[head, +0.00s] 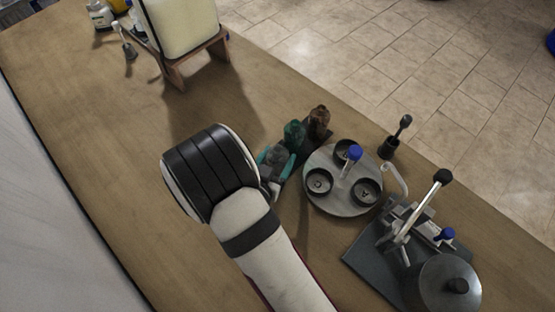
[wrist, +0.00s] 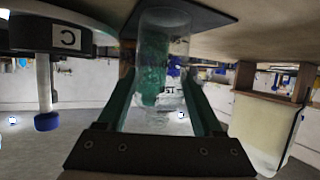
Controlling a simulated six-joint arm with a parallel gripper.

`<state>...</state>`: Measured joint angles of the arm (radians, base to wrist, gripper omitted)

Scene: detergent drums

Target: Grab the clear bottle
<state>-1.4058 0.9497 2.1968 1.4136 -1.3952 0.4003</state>
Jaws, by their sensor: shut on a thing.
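The clear bottle (wrist: 178,62) stands between the teal fingers of my gripper (wrist: 160,92) in the wrist view, whose picture is upside down. The fingers are shut on it from both sides. A green bottle (head: 293,133) is just beyond it and shows through its clear wall in the wrist view. A brown bottle (head: 319,119) stands behind the green one. In the head view my gripper (head: 276,160) is at the near end of this row, and my wrist hides part of it. I cannot tell whether the clear bottle still touches its base.
A round grey turntable (head: 333,203) with black cups and a blue-topped post is close on the right. Farther right stand a lever press (head: 405,225) and a dark plunger (head: 395,140). A cream tank on a wooden stand (head: 180,72) is at the back left. The table's left is clear.

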